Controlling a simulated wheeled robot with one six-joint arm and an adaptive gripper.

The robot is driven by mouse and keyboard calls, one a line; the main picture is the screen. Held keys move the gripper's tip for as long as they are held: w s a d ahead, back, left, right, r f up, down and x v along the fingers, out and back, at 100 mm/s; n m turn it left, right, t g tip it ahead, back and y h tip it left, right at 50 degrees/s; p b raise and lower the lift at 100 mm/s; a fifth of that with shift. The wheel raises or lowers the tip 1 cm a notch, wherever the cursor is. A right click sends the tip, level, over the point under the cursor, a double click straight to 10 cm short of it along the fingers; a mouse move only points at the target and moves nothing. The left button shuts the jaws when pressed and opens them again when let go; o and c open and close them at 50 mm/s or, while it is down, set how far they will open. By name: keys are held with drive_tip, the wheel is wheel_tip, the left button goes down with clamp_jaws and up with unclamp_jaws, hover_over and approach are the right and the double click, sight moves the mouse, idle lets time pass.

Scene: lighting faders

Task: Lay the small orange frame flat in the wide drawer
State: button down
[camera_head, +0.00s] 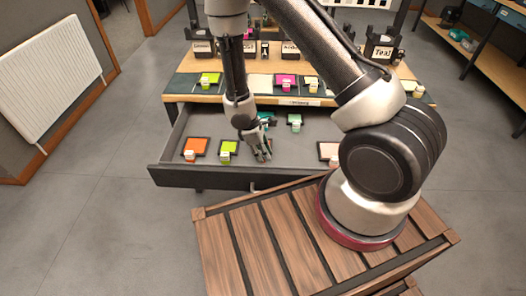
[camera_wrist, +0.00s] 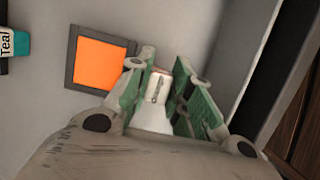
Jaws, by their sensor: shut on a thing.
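The small orange frame (camera_wrist: 102,62) shows in the wrist view as an orange square with a dark border, face towards the camera. My gripper (camera_wrist: 160,80) is shut on a pale tab (camera_wrist: 152,115) at its corner. In the head view my gripper (camera_head: 263,156) is low inside the wide open drawer (camera_head: 315,131), near its front panel, and seems to hide this frame. The frame looks about level; I cannot tell whether it touches the drawer floor. Another orange frame (camera_head: 197,145) lies at the drawer's left.
A lime frame (camera_head: 228,148) lies close left of my gripper. Bare drawer floor shows between. The worktop (camera_head: 180,98) overhangs the back.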

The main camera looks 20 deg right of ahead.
drive_tip(key=shift+f, duration=0.7)
drive_tip(key=c, duration=1.2)
unclamp_jaws()
drive_tip(key=shift+r, duration=0.1)
drive_tip(key=d+v, duration=0.1)
drive_tip(key=v, duration=1.7)
drive_tip(key=shift+s+d+r, duration=0.3)
drive_tip(key=shift+d+r, duration=0.05)
drive_tip(key=shift+r, duration=0.15)
